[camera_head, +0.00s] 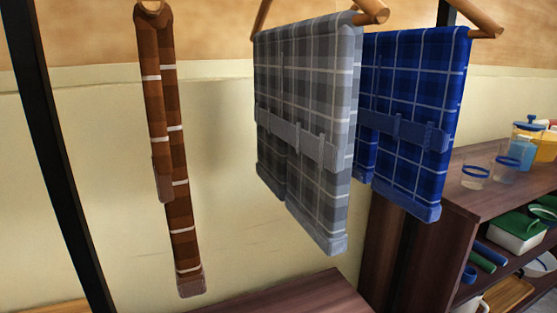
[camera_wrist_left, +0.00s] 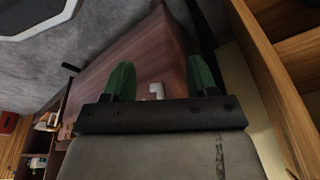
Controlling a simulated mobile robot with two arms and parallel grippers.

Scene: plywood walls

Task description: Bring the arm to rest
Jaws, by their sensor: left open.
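My left gripper (camera_wrist_left: 160,82) shows in the left wrist view, its two green fingers apart with nothing between them. Beyond the fingers is a dark red-brown wooden surface (camera_wrist_left: 140,55) with a small pale item (camera_wrist_left: 156,90) on or near it, too small to name. Neither of my arms shows in the head view, and my right gripper is in neither view.
A grey plaid cloth (camera_head: 305,100) and a blue plaid cloth (camera_head: 415,100) hang from wooden bars. A shelf (camera_head: 470,195) with jars and containers stands at right. Wooden boards (camera_wrist_left: 285,80) flank the gripper's right side.

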